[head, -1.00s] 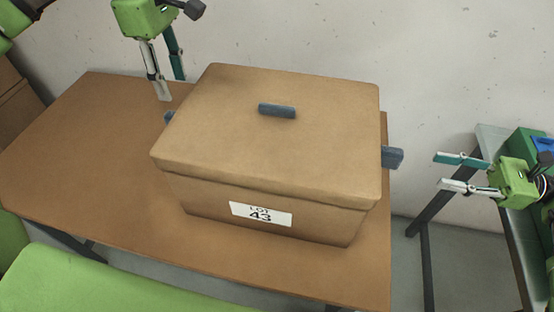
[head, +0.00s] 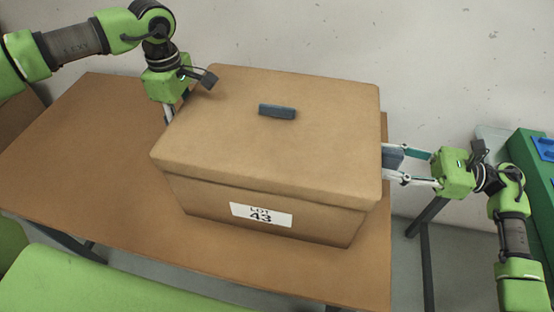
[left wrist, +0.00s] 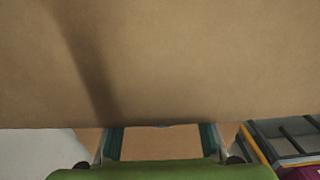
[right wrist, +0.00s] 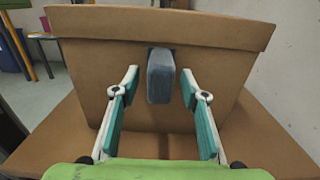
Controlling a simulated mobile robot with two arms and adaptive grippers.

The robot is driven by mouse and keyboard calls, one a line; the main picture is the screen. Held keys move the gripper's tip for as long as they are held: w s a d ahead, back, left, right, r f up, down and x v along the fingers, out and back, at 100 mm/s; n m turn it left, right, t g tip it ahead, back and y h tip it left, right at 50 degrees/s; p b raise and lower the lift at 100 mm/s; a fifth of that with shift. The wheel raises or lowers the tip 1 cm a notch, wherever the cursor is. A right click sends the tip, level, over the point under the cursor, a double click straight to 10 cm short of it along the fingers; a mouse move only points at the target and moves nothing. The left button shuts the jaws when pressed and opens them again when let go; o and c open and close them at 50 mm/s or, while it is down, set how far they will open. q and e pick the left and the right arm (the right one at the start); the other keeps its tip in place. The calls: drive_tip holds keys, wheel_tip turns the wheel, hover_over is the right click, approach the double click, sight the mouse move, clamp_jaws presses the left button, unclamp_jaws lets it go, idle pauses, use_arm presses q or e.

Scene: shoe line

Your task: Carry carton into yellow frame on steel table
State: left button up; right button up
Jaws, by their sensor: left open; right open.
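The brown carton (head: 270,140), lidded and labelled LOT 43, sits on a brown table. It has a grey-blue handle on its lid (head: 278,111) and one on its right side (head: 392,158). My right gripper (head: 393,165) is open, its fingers on either side of that right handle. The right wrist view shows the handle (right wrist: 160,76) between the spread fingers, with gaps. My left gripper (head: 168,114) is open and pointing down at the carton's left side, fingertips partly hidden. The left handle is hidden. The carton (left wrist: 160,60) fills the left wrist view's upper part. I cannot make out the yellow frame.
The brown table (head: 70,150) has free room left of the carton. A wall stands close behind. Right of the table, past a floor gap, is another table's dark leg (head: 426,260), with a green container (head: 530,185) near it. A green surface (head: 100,285) lies in front.

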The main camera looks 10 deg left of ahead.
sight(394, 151)
use_arm(q)
clamp_jaws()
use_arm(e)
clamp_jaws()
use_arm(q)
drive_tip(key=shift+w+r, duration=0.1)
drive_tip(key=shift+r, duration=0.1)
use_arm(e)
drive_tip(key=shift+w+r, duration=0.1)
drive_tip(key=shift+r, duration=0.15)
